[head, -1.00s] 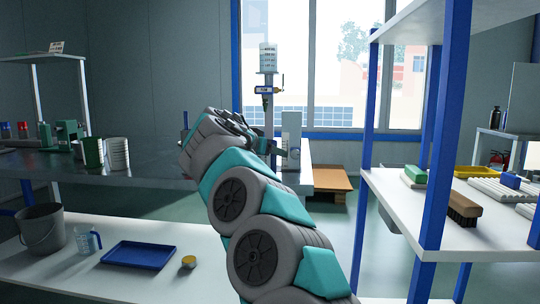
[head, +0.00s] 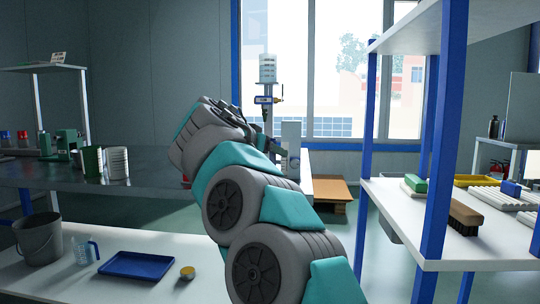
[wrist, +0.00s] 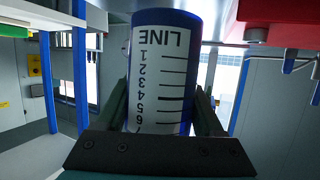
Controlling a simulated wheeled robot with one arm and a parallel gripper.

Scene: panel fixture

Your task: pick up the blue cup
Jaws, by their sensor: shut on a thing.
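The blue cup (wrist: 194,28) fills the middle of the wrist view. It is a blue cylinder with a white label bearing black lines and numbers, which reads upside down in this view. My gripper (wrist: 160,98) has a dark finger on each side of the cup and is shut on it. The cup's lower end in this view is hidden behind the dark gripper body. In the head view my arm hides the fingers, and I cannot make out the cup there.
A dark bench at left holds a green cup (head: 91,160) and a white ribbed cup (head: 117,163). Below are a grey bucket (head: 39,240) and blue tray (head: 137,265). A blue-posted shelf (head: 433,150) stands close on the right. A red part (wrist: 270,25) is near the cup's right.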

